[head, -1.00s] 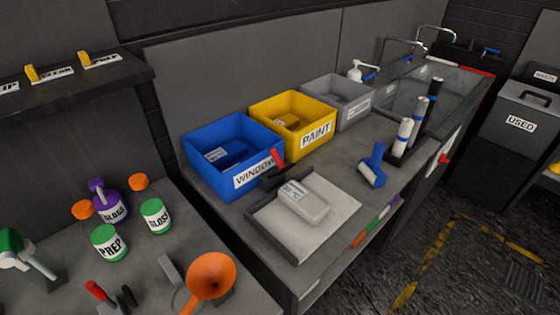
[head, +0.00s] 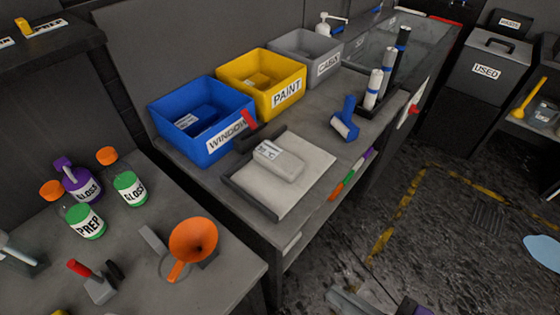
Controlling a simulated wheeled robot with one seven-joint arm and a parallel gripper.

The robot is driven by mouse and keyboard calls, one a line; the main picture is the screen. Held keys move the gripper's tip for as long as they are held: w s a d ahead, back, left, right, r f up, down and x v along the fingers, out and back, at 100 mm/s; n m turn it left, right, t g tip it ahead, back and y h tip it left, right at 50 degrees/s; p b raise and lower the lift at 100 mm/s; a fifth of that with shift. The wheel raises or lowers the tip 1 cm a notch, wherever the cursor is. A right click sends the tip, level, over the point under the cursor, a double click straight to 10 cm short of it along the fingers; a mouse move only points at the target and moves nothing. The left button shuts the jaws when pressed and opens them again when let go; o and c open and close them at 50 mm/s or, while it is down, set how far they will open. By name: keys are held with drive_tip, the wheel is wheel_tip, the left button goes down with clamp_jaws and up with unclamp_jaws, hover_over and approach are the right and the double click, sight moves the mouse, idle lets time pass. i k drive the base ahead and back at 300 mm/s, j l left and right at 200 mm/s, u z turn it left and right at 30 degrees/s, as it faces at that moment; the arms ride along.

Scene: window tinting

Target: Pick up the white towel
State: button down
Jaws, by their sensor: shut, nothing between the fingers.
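The white towel (head: 279,161) looks like a folded, off-white bundle with a printed paper label on its top. It lies on a pale flat sheet in a shallow dark-edged tray (head: 250,201) on the grey workbench. Nothing covers the towel, and its label faces up. My gripper's fingers do not show in the head view. A grey bar and a dark part with some purple show at the bottom edge, cut off, and I cannot tell what they are.
Behind the tray stand a blue WINDOW bin (head: 163,126), a yellow PAINT bin (head: 226,80) and a grey bin (head: 279,52). A blue-handled roller (head: 345,121) lies right of the tray. An orange funnel (head: 192,239) and bottles stand on the nearer bench. The floor (head: 440,235) at right is largely open.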

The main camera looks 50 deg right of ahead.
sight(289, 167)
drive_tip(key=k+l, duration=0.1)
drive_tip(key=l, duration=0.35)
drive_tip(key=k+l, duration=0.1)
drive_tip(key=l, duration=0.35)
drive_tip(key=k+l+u, duration=0.1)
drive_tip(key=l, duration=0.3)
